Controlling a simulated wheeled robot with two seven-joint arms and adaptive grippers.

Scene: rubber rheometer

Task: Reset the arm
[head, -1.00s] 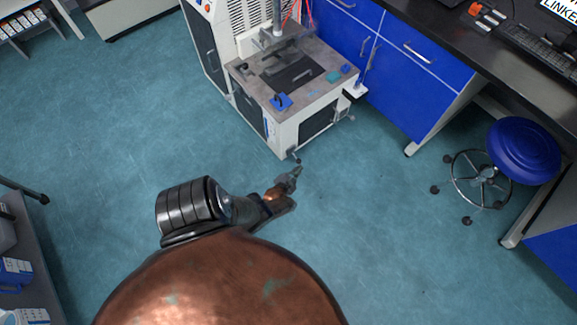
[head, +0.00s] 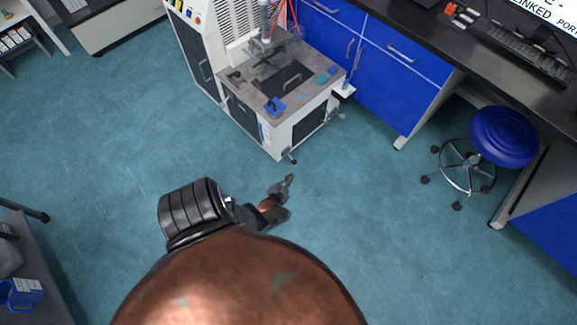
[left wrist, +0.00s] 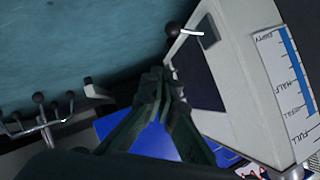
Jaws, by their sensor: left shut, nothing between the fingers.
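My left gripper (head: 288,182) shows in the head view just past my copper-coloured arm, over the open floor in front of the rheometer. It is shut and empty. In the left wrist view its dark fingers (left wrist: 160,82) come together at the tips, beside the pale side of the machine. The rheometer (head: 285,85) stands beyond the gripper in the head view, with a gap of floor between them. My right gripper shows in neither view.
Blue cabinets (head: 405,85) under a dark bench with a keyboard (head: 520,50) stand at the right. A blue stool (head: 503,135) stands in front of them. The floor between is clear.

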